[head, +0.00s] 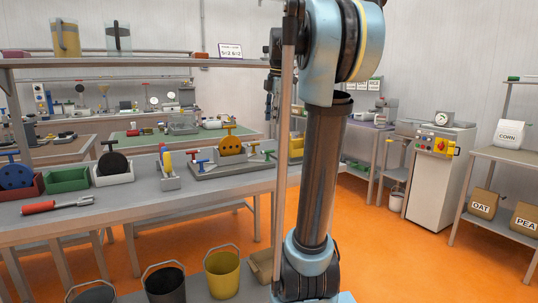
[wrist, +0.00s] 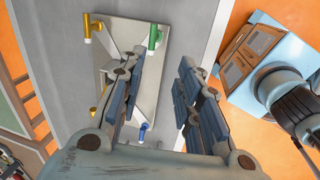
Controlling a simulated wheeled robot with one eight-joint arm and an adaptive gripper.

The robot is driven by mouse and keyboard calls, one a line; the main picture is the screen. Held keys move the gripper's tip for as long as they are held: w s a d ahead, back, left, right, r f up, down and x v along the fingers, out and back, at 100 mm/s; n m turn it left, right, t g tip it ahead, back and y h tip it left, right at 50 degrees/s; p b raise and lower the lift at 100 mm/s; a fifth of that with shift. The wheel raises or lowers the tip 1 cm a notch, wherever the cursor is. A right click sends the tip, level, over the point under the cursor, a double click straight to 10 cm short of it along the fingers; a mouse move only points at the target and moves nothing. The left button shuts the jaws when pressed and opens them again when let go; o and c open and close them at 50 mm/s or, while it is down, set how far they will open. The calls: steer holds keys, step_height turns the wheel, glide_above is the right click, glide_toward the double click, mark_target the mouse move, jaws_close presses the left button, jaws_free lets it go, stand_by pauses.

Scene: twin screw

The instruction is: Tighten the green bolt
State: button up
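The green bolt (wrist: 153,38) has a T-shaped handle and stands at the far edge of a grey plate (wrist: 122,32) in the wrist view. In the head view a green handle (head: 269,153) shows at the right end of the same kind of plate (head: 205,173). My gripper (wrist: 162,60) is open and empty, its two fingers well apart. In the wrist view the green bolt appears beyond the fingertips, nearer the left finger, not between the pads. I cannot tell the height gap. The left finger hides part of the plate.
A yellow bolt (wrist: 88,28) and a blue bolt (wrist: 144,131) also stand on the plate. My arm blocks the middle.

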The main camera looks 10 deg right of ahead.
steer(key=w+r+n, duration=0.1)
glide_toward(269, 151)
steer(key=w+f, duration=0.1)
steer(key=f, duration=0.5)
steer(key=w+f, duration=0.1)
steer(key=f, duration=0.3)
steer(key=shift+w+a, duration=0.15)
steer(key=shift+w, duration=0.2)
steer(key=shift+c, duration=0.5)
jaws_close()
